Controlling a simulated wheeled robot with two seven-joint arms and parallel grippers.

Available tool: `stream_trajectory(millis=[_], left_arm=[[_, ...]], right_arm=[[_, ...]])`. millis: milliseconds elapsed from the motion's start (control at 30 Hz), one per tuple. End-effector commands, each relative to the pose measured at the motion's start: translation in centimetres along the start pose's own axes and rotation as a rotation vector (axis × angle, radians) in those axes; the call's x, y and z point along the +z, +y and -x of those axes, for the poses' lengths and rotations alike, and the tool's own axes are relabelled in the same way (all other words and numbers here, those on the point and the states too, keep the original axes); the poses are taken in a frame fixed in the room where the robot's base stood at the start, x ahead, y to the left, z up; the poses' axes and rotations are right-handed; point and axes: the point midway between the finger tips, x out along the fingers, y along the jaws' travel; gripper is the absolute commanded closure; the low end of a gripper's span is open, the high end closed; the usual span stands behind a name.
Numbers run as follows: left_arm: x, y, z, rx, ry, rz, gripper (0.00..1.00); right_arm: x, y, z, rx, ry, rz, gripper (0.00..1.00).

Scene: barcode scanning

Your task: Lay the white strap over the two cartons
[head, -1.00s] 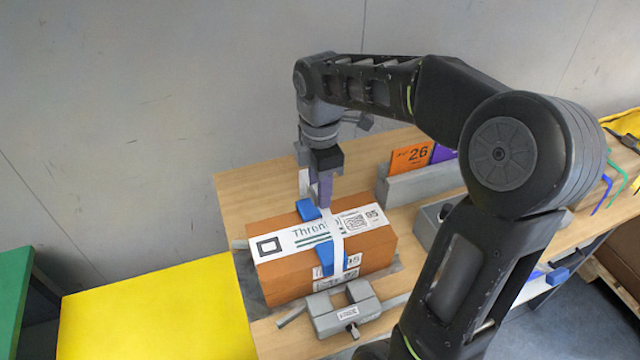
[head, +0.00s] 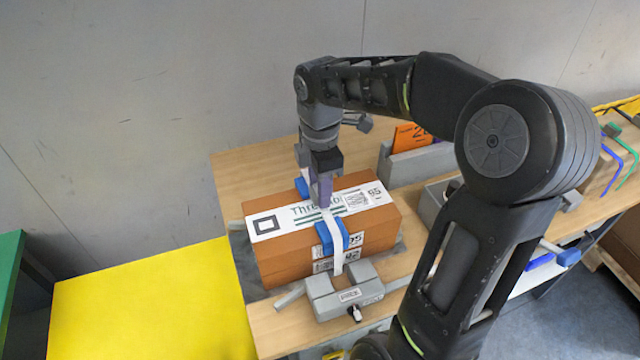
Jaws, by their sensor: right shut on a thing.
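Two brown cartons (head: 285,262) are stacked on the wooden bench, with a white printed label across the top one. The white strap (head: 337,257) crosses the top and hangs down the front face, its lower end close to a grey clamp. A blue edge piece (head: 324,236) sits under the strap at the front top edge, and another blue piece (head: 301,187) shows at the back edge. My right gripper (head: 325,203) points down over the top carton, its purple fingers shut on the strap. The fingers partly hide the strap there. My left gripper is out of view.
The grey clamp (head: 335,303) stands in front of the cartons. A grey holder (head: 398,166) with an orange card (head: 410,136) is behind right. A yellow surface (head: 150,300) lies to the left. Blue and green hooked tools (head: 612,170) are at far right.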

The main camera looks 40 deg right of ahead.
Motion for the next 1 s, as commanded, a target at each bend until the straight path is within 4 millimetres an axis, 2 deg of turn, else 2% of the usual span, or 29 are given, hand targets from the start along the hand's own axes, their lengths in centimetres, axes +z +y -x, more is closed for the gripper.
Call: stream_trajectory(millis=[233, 667, 700, 1000], left_arm=[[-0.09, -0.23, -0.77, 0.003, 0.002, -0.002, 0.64], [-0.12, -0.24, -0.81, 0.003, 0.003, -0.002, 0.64], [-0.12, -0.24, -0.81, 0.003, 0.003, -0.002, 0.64], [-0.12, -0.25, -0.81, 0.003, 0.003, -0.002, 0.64]], right_arm=[[0.00, 0.03, -1.35, 0.001, 0.000, 0.000, 1.00], [-0.01, 0.02, -1.53, 0.001, 0.000, 0.000, 1.00], [-0.01, 0.02, -1.53, 0.001, 0.000, 0.000, 0.61], [-0.01, 0.02, -1.53, 0.001, 0.000, 0.000, 0.39]])
